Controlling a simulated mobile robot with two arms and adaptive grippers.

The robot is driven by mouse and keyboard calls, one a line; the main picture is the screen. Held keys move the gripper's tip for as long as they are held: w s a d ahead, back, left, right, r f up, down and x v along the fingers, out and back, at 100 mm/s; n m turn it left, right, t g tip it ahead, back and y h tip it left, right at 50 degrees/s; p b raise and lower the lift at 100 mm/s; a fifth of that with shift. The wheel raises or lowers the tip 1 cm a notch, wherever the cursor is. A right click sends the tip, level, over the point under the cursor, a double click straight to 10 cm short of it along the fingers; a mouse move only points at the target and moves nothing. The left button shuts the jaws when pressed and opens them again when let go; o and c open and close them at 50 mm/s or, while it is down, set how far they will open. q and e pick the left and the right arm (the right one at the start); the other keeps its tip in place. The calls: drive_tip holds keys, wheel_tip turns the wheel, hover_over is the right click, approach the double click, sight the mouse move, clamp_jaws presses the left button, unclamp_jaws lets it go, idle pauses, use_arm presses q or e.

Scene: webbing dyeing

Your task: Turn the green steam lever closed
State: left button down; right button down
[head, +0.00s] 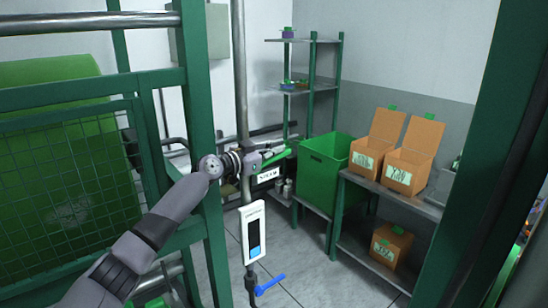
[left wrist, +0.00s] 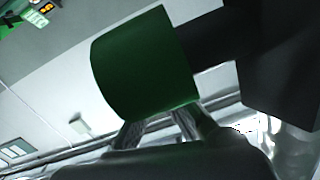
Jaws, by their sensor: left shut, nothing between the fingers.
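The green steam lever (head: 279,157) sticks out to the right of the vertical pipe (head: 241,90), above a small white "STEAM" label (head: 268,175). My left gripper (head: 268,153) is at the lever, with its fingers beside the green handle. In the left wrist view, a green surface that looks like the lever (left wrist: 142,65) fills the middle, just beyond the shut fingertips (left wrist: 160,130). The fingers hold nothing between them. I cannot tell whether they touch the lever. My gripper partly hides the valve body. My right gripper is out of view.
A white panel with a dark screen (head: 253,232) and a blue lever (head: 270,284) are lower on the pipe. A green frame post (head: 203,130) stands close to my left arm. A green bin (head: 322,165) and cardboard boxes (head: 413,157) are behind, right. Floor shows between.

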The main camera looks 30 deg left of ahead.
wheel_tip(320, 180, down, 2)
drive_tip(key=shift+b, duration=0.45)
